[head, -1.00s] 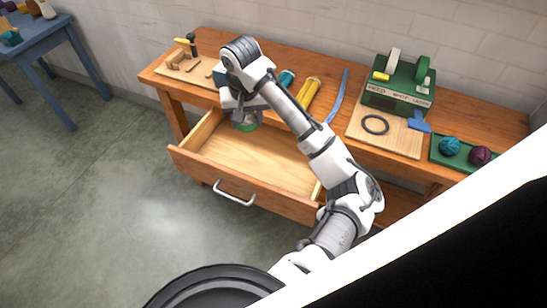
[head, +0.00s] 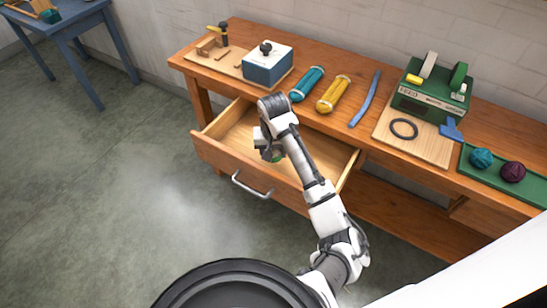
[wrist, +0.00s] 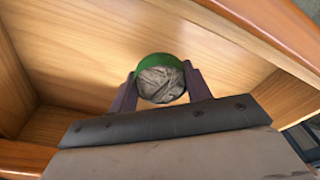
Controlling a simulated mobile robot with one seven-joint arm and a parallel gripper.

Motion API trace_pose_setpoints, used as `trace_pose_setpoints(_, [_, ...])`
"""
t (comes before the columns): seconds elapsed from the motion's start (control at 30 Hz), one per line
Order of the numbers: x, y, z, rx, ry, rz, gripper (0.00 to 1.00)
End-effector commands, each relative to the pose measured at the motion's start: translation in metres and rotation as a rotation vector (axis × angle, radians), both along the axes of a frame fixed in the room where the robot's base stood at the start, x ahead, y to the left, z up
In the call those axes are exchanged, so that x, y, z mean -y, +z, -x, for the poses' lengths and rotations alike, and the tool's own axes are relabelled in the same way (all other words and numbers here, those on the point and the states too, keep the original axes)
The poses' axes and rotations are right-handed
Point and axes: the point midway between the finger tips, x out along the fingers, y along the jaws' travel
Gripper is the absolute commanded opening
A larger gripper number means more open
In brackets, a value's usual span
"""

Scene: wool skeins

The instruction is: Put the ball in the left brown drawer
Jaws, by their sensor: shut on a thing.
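The ball is a grey-beige wool ball (wrist: 160,84) with a green band around its far side. My gripper (wrist: 161,88) is shut on it, with one dark finger on each side. In the head view my gripper (head: 272,155) is over the pulled-out left brown drawer (head: 222,158), and only a bit of the ball's green shows. The drawer's bare wooden floor (wrist: 80,45) spreads behind the ball in the wrist view. I cannot tell whether the ball touches the floor.
On the wooden bench stand a blue-and-white box (head: 268,65), teal (head: 307,84) and yellow (head: 333,94) rolls, a blue strip (head: 366,98) and a green machine (head: 432,95). A green tray (head: 530,188) holds teal and purple balls. The drawer's metal handle (head: 250,188) sticks out in front.

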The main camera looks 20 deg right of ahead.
Motion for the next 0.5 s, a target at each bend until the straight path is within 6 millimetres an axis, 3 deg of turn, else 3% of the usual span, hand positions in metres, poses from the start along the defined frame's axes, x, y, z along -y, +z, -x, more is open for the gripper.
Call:
trace_pose_setpoints(0.2, [0.000,-0.030,0.001,-0.002,-0.001,-0.001,0.22])
trace_pose_setpoints(0.5, [0.000,-0.034,0.000,-0.001,0.000,-0.001,0.22])
